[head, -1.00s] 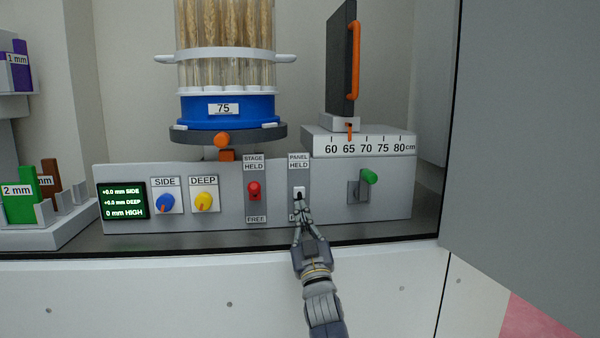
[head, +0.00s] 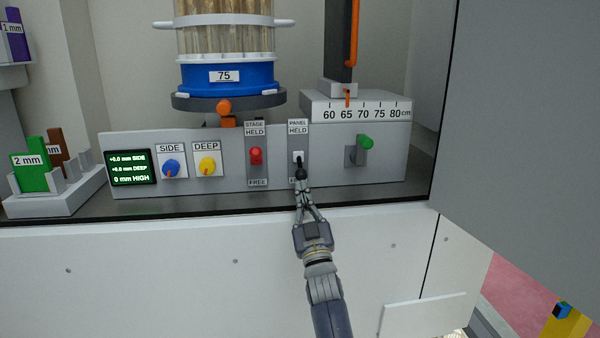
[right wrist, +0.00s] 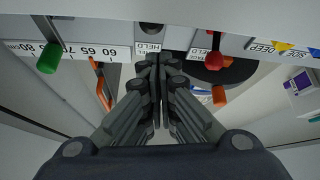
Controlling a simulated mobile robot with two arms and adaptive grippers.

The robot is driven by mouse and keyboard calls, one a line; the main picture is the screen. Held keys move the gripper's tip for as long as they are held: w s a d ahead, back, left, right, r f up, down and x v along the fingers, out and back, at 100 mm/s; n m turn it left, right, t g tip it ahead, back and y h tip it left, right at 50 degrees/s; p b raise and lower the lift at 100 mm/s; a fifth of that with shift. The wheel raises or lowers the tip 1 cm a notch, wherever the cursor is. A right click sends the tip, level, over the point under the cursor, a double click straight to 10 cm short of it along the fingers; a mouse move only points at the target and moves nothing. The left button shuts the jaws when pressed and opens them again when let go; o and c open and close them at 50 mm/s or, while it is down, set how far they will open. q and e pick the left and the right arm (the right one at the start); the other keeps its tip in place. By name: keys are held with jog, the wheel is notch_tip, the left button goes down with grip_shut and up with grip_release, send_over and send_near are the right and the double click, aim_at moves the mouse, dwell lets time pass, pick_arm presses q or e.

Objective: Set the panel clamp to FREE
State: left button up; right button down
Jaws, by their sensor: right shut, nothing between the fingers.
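The panel clamp (head: 298,155) is a narrow upright plate marked PANEL HELD at its top, with a pale piece in its middle. Its lower label is mostly covered by my right gripper (head: 301,180). A dark knob shows just below the pale piece, right at the fingertips. The right wrist view shows a black round knob (right wrist: 150,29) beside the HELD label, just beyond my fingertips (right wrist: 153,58). My right gripper is shut with nothing between its fingers. I cannot tell whether the tips touch the knob. My left gripper is not in view.
Left of the clamp is the stage clamp with its red knob (head: 256,155), then yellow (head: 207,166) and blue (head: 171,168) dials. A green knob (head: 366,142) is to the right. A blue-based holder (head: 228,77) of wheat stands above. A large grey panel (head: 530,120) fills the right side.

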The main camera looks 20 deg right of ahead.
jog(key=f, duration=0.1)
jog(key=s+f, duration=0.2)
jog(key=f, duration=0.1)
jog(key=shift+a+f, duration=0.1)
dwell(0.4)
